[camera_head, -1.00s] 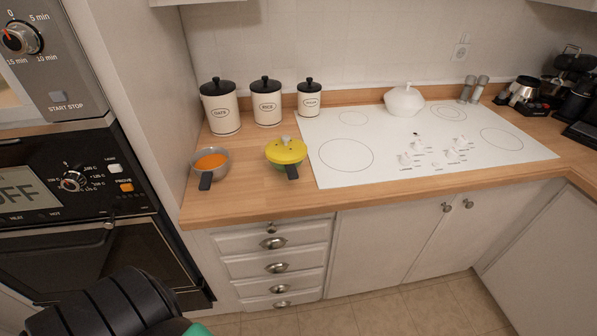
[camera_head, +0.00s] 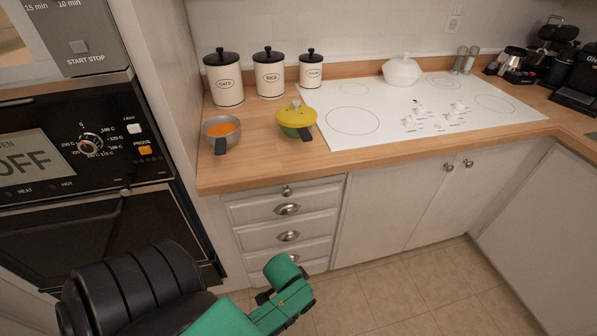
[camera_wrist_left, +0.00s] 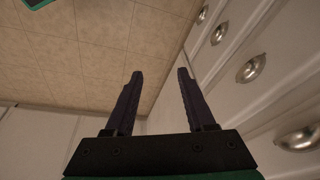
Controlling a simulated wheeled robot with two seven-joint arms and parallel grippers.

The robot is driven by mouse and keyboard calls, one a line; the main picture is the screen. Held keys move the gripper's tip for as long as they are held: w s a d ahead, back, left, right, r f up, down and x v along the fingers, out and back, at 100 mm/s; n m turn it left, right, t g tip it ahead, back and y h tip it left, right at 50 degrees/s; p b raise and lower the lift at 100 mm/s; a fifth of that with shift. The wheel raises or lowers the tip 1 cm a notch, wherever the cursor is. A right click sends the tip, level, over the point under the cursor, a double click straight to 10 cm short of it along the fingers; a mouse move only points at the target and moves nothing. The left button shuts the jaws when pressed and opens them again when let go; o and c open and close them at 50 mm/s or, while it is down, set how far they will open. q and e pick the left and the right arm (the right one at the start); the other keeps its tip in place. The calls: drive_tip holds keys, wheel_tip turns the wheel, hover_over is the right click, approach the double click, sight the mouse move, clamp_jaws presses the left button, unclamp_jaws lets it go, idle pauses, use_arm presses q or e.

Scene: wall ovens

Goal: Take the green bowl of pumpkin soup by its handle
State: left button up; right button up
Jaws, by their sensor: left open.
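A green bowl (camera_head: 292,131) with a black handle stands on the wooden counter, left of the white hob. A yellow lid-like top covers it, so I cannot see what is inside. Left of it stands a grey bowl (camera_head: 212,138) holding orange soup, also with a black handle. My left arm's green end (camera_head: 286,298) is low in front of the drawers, below and apart from both bowls. In the left wrist view my left gripper (camera_wrist_left: 159,74) is open and empty, its dark fingers pointing over the floor beside the drawers. My right gripper is not in view.
Three lidded canisters (camera_head: 270,78) stand behind the bowls. The white hob (camera_head: 395,115) carries a white lidded pot (camera_head: 402,71). Drawers (camera_head: 287,221) with metal handles lie below the counter's front edge. A wall oven (camera_head: 80,150) stands at the left. The counter before the bowls is clear.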

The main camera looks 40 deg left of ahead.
use_arm(q)
drive_tip(key=w+a+r+m+t+y+b, duration=0.1)
drive_tip(key=w+a+r+t, duration=0.3)
drive_tip(key=r, duration=0.5)
drive_tip(key=m+t+y, duration=0.5)
drive_tip(key=m+t, duration=0.4)
drive_tip(key=m, duration=0.1)
approach(302, 139)
drive_tip(key=w, duration=0.1)
drive_tip(key=w+r, duration=0.1)
drive_tip(key=shift+w+a+p, duration=0.1)
drive_tip(key=shift+w+p, duration=0.25)
drive_tip(key=x, duration=0.3)
drive_tip(key=p+x, duration=0.1)
drive_tip(key=x, duration=0.2)
drive_tip(key=f+x, duration=0.1)
drive_tip(key=x, duration=0.2)
drive_tip(key=shift+w+a+p, duration=0.1)
drive_tip(key=shift+a+p, duration=0.2)
drive_tip(key=shift+a, duration=0.05)
drive_tip(key=shift+w+f, duration=0.1)
clamp_jaws()
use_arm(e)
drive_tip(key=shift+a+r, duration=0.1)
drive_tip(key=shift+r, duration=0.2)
